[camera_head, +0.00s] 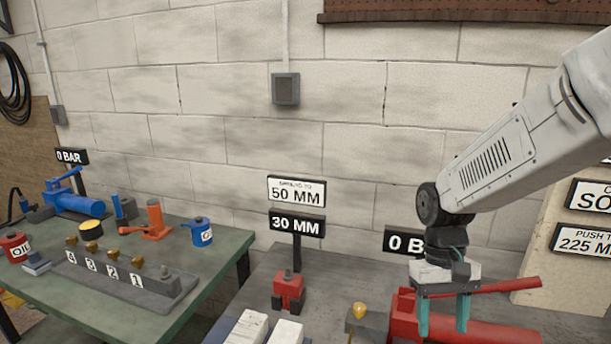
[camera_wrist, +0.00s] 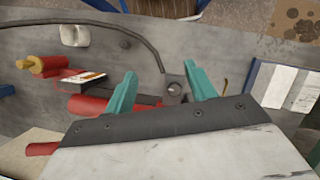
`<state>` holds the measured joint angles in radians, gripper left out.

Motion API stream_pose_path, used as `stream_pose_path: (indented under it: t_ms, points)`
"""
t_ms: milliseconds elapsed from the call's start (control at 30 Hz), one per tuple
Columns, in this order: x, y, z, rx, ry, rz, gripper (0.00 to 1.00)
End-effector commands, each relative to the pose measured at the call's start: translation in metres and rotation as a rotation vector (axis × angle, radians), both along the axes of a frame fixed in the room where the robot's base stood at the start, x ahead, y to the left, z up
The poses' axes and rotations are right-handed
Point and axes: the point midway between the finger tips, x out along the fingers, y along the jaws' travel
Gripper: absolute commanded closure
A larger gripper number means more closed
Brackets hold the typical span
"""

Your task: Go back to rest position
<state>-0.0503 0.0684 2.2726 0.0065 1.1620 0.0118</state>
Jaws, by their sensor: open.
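My gripper (camera_head: 443,316) hangs from the arm at the right of the head view, with its two teal fingers pointing down and apart. It is in front of a red hand pump (camera_head: 472,333) with a long red handle, and a finger covers part of the pump. In the wrist view my gripper (camera_wrist: 163,90) shows its two teal fingers spread, with nothing held between them. Red pump parts (camera_wrist: 92,106) and a small grey block with a hole (camera_wrist: 175,90) lie beyond the fingers. I cannot tell how much clearance there is.
A red jack (camera_head: 288,290) stands below the "30 MM" sign (camera_head: 297,225). White blocks (camera_head: 247,328) are at the front. A green table (camera_head: 190,318) at left bears a blue pump (camera_head: 78,205) and a numbered valve block (camera_head: 130,282). A dark hose (camera_wrist: 110,27) curves across the bench.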

Motion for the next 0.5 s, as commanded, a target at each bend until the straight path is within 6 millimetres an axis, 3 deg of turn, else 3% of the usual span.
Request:
stream_pose_path:
  t_ms: [33,200,500]
  points:
    - [-0.014,-0.002,0.016,0.001,-0.032,-0.002,0.45]
    - [-0.059,-0.008,0.053,0.003,-0.126,-0.008,0.45]
    - [-0.128,-0.015,0.092,0.004,-0.323,-0.022,0.45]
